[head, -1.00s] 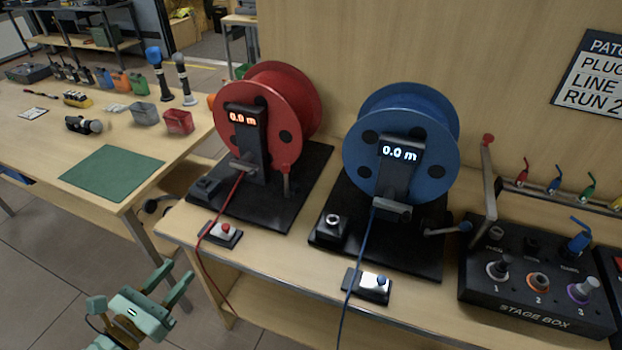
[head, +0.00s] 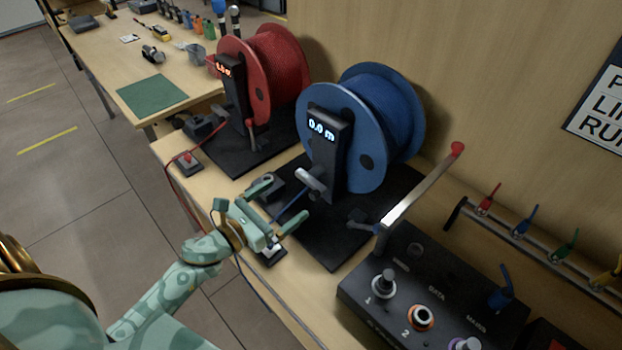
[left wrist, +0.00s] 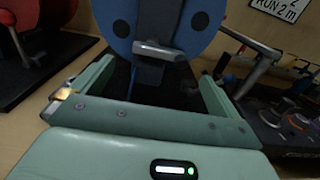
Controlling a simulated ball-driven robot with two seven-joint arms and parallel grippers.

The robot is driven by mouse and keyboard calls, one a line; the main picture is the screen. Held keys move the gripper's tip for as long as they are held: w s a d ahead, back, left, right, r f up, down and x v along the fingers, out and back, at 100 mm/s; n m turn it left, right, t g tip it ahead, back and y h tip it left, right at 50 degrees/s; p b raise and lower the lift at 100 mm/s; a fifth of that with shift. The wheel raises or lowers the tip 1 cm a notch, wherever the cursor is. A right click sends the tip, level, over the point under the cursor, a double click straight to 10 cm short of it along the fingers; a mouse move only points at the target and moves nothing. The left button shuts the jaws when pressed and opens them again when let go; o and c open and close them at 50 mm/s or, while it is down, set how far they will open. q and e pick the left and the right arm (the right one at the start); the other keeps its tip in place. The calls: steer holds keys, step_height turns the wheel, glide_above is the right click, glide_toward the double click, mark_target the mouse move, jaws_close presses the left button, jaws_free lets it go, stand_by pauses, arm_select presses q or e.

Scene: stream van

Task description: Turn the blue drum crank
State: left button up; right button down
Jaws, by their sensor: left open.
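The blue drum (head: 318,112) stands upright on a black base, its display post reading 0.0 m. The drum also shows in the left wrist view (left wrist: 124,28). My left gripper (head: 284,206) is open and empty in front of the base, left of the crank and apart from it. My right gripper is not in view.
The red drum (head: 262,85) stands at left behind. The stage box (head: 430,285) sits right of the blue drum, with a raised red-tipped lever (head: 425,195) near the crank. A blue cable (head: 292,203) runs from the post past my left gripper. A rack (head: 535,240) holds coloured plugs.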

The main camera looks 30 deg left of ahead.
mark_target(308, 183)
arm_select(q)
steer(key=x, duration=1)
steer(key=c, duration=0.8)
